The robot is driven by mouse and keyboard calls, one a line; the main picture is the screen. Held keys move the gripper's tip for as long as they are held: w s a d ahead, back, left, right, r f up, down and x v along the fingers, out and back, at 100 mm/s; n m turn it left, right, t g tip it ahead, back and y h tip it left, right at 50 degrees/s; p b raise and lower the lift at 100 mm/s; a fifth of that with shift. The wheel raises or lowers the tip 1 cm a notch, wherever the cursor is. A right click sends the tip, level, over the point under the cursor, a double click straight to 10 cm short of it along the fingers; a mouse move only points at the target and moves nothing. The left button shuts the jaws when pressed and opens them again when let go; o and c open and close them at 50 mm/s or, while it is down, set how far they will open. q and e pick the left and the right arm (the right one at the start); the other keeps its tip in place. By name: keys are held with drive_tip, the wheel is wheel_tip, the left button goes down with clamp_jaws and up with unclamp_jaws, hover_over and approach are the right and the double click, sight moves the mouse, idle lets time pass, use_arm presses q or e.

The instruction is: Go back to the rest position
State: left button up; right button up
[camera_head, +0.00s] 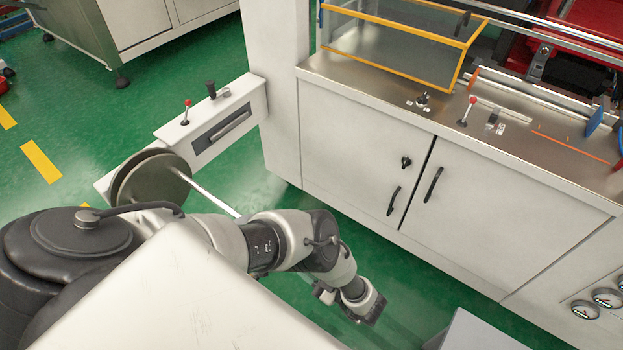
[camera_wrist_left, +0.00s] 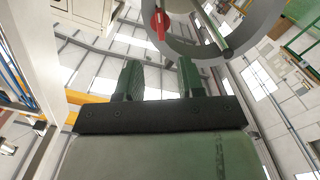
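My left arm comes in from the left in the head view and reaches down over the green floor, with its left gripper (camera_head: 372,312) at the far end, in front of the white machine cabinet. In the left wrist view the two dark green fingers of my left gripper (camera_wrist_left: 160,80) stand apart with nothing between them. It touches nothing that I can see. My right gripper does not show in either view.
A white cabinet (camera_head: 360,135) with double doors stands ahead, with gauges (camera_head: 607,297) at right. A round disc with a rod (camera_head: 150,178) and a side panel with a red-knobbed lever (camera_head: 186,112) stand left. A grey ring (camera_wrist_left: 225,35) shows beyond the fingers.

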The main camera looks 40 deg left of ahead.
use_arm(q)
drive_tip(key=shift+a, duration=0.25)
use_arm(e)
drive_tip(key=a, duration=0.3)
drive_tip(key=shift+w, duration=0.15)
